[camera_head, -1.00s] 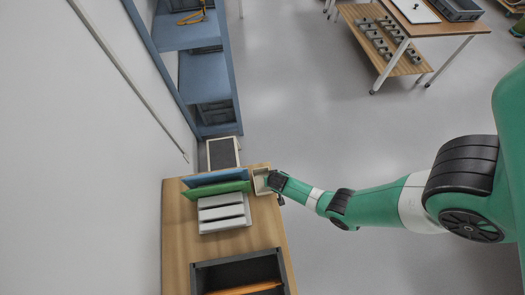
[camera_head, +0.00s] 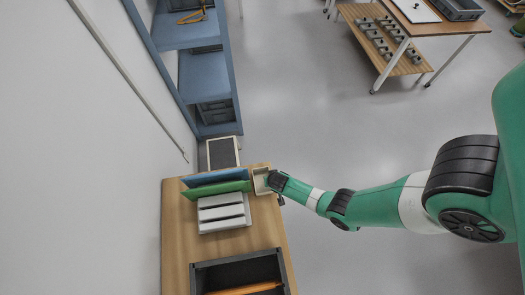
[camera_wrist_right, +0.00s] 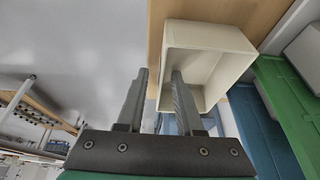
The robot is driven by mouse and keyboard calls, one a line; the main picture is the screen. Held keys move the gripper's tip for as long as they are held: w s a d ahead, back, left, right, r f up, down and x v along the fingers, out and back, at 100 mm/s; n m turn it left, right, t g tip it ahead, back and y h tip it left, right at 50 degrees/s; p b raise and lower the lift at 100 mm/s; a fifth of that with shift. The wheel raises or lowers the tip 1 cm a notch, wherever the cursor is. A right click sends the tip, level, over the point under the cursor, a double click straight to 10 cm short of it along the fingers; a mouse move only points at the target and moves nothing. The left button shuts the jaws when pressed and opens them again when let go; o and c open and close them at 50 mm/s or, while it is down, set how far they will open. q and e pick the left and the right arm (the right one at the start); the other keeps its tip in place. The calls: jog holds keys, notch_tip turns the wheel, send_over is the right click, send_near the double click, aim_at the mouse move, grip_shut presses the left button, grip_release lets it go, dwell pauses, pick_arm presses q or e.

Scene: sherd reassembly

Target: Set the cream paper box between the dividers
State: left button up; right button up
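The cream paper box (camera_head: 259,184) is an open-topped box at the right edge of the wooden table, just right of the blue divider (camera_head: 205,176) and green divider (camera_head: 215,190), which stand upright side by side. My right gripper (camera_head: 275,181) is at the box's right side. In the right wrist view, my right gripper (camera_wrist_right: 161,75) is open, one finger over the inside of the cream box (camera_wrist_right: 205,45) and one outside its near wall. A gap shows between the outer finger and the wall. My left gripper is not in view.
A white slotted rack (camera_head: 223,213) stands in front of the dividers. A dark open bin (camera_head: 238,270) sits at the table's front. The wooden table (camera_head: 177,240) is bare at the left. A blue shelf (camera_head: 207,75) stands behind.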

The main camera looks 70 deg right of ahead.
grip_shut()
dwell(1.2)
